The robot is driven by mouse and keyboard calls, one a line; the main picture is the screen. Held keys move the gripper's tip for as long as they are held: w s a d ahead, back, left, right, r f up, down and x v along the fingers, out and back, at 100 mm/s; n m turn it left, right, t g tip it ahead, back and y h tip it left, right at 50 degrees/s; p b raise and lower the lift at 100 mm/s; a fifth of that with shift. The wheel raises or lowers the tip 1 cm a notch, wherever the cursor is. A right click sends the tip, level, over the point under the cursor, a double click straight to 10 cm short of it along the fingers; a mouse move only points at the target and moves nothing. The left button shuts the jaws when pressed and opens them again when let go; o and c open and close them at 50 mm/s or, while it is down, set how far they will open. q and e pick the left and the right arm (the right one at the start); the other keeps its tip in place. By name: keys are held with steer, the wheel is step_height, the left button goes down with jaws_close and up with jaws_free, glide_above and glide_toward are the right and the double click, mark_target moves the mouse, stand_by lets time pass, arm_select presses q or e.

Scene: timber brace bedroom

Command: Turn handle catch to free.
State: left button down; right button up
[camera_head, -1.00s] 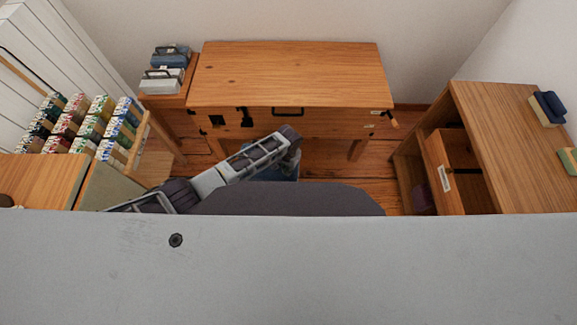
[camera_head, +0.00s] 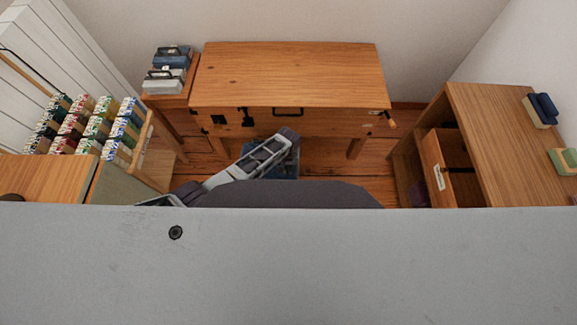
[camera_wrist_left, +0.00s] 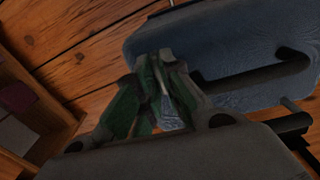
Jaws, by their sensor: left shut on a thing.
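The wooden chest (camera_head: 290,75) stands against the back wall, with a dark pull on its front. An orange-handled catch (camera_head: 390,122) sits at the front's right end; its exact angle is too small to tell. Dark metal fittings (camera_head: 246,118) sit at the front's left. My left arm reaches over the floor before the chest, its gripper hidden beneath the wrist. The case (camera_head: 283,168) also shows under my wrist. My right gripper is not in view.
A shelf with grey and blue cases (camera_head: 165,73) stands left of the chest. A rack of colourful packets (camera_head: 90,127) is at the left. At right, a wooden cabinet (camera_head: 490,130) has an open drawer (camera_head: 437,165). Some floor (camera_head: 335,165) before the chest is clear.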

arm_select(q)
steer(key=c, duration=1.6)
jaws_free()
steer(key=shift+o, duration=0.2)
steer(key=shift+r, duration=0.15)
steer(key=shift+r, duration=0.95)
step_height(320, 180, up, 10)
steer(key=shift+f, duration=0.15)
